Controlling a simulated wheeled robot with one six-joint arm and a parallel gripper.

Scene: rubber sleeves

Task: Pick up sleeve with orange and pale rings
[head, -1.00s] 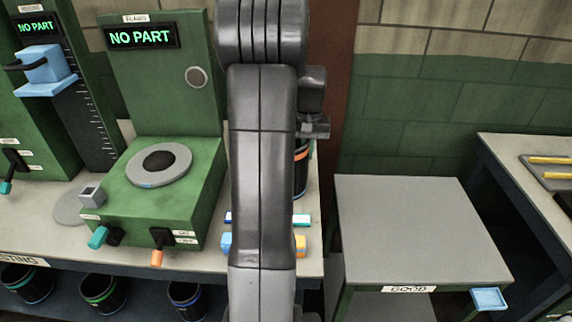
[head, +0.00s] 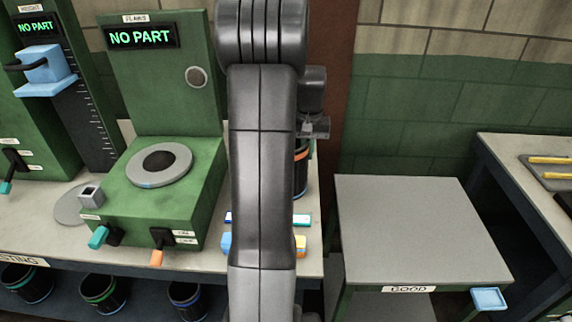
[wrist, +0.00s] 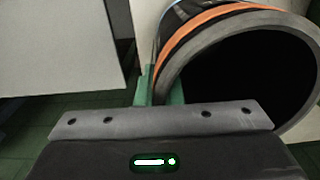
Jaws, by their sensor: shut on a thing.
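The sleeve with orange and pale rings (wrist: 202,28) lies large and close in the wrist view, its dark open mouth facing me. An orange band runs just behind its grey rim, with a thin pale-blue line behind that. It also shows in the head view (head: 301,170), standing partly hidden behind my arm. My gripper (wrist: 160,88) is shut on this sleeve at the left side of its rim; only a greenish finger part shows.
A green flaws station (head: 160,190) reading NO PART stands left of my arm. Small blue and orange blocks (head: 300,246) lie on the bench near the sleeve. A clear grey table marked GOOD (head: 420,225) stands at right.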

